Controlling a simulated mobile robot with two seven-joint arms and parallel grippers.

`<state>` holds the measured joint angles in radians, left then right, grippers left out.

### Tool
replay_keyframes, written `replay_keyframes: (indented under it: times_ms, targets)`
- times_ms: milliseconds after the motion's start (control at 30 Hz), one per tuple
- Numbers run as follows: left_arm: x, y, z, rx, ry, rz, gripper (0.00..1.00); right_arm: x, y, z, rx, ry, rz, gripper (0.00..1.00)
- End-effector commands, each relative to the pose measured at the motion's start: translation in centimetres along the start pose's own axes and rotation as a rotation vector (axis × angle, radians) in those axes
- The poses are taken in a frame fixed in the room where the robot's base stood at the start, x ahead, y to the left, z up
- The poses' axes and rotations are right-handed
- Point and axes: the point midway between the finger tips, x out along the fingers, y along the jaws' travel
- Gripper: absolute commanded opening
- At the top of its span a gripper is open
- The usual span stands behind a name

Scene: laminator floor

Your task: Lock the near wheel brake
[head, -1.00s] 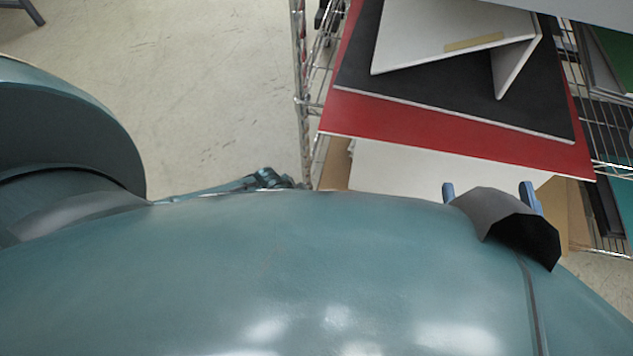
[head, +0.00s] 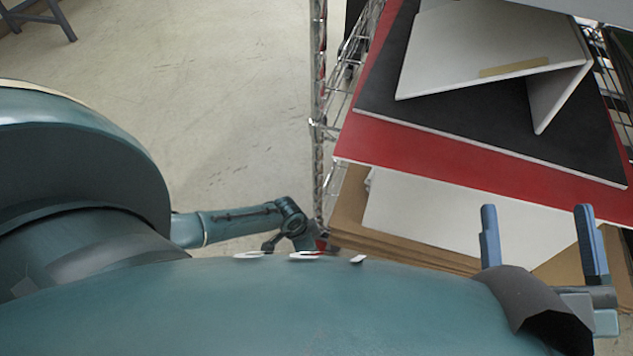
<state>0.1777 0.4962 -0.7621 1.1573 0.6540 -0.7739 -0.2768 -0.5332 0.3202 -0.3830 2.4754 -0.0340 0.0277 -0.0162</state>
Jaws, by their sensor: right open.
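My right gripper (head: 537,212) is open and empty at the lower right. Its two blue fingers stand wide apart in front of the rack's stack of boards. The wire rack (head: 317,125) stands right of centre, its near-left post running down behind my body. The wheel brake cannot be made out. The foot of the post is hidden behind my own arm and body, with only a small speck of red showing there.
The rack holds a red board (head: 460,170), a black board (head: 480,131), a folded white panel (head: 480,45), a lower white sheet (head: 440,215) and brown cardboard (head: 350,215). Open floor (head: 215,110) lies left of the rack. Dark stool legs (head: 62,18) show at the top left.

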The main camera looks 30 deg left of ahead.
Motion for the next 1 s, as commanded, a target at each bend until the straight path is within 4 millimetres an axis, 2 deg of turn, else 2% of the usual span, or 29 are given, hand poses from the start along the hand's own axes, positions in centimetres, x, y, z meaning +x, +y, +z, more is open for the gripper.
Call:
replay_keyframes:
  times_ms: [33, 200, 500, 900, 1000]
  targets:
    - [1.1, 0.0, 0.1, 0.001, 0.001, 0.0, 0.0, 0.3, 0.3, -0.2, -0.036, 0.054, -0.006, 0.85]
    - [2.7, 0.0, 0.1, 0.001, 0.0, 0.0, 0.0, 1.2, 0.9, -2.2, -0.134, 0.204, -0.022, 0.85]
    - [4.1, 0.0, 0.0, 0.001, 0.001, -0.001, 0.0, 1.6, 1.2, -4.9, -0.239, 0.368, -0.04, 0.85]
    - [4.1, 0.0, -0.1, 0.001, 0.0, -0.001, 0.0, 1.6, 1.2, -5.3, -0.25, 0.384, -0.041, 0.85]
    - [4.7, 0.0, 0.1, -0.001, -0.001, -0.001, 0.0, 1.5, 1.2, -5.0, -0.25, 0.384, -0.042, 0.85]
